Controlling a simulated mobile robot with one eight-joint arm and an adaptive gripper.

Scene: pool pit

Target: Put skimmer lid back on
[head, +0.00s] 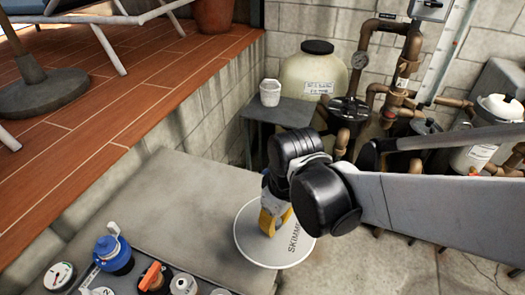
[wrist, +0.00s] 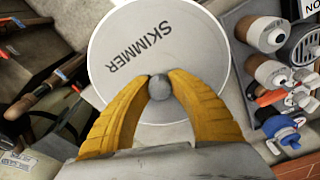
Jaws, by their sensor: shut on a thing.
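The skimmer lid (head: 250,243) is a round, pale disc with dark SKIMMER lettering and a small grey knob (wrist: 160,88) near its middle. In the wrist view the lid (wrist: 125,60) fills the upper middle. My gripper (head: 270,221) has yellow fingers, and they are shut on the knob, one on each side, in the wrist view (wrist: 161,83). In the head view the lid is at the right end of the grey slab and overlaps its edge. I cannot tell whether it hangs free or touches anything below. No skimmer opening shows; the lid may hide it.
The grey slab (head: 150,205) is bare in its middle. A blue-topped item (head: 113,253), a gauge (head: 59,276) and other small items line its front edge. Pipes and a tank (head: 312,75) stand behind.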

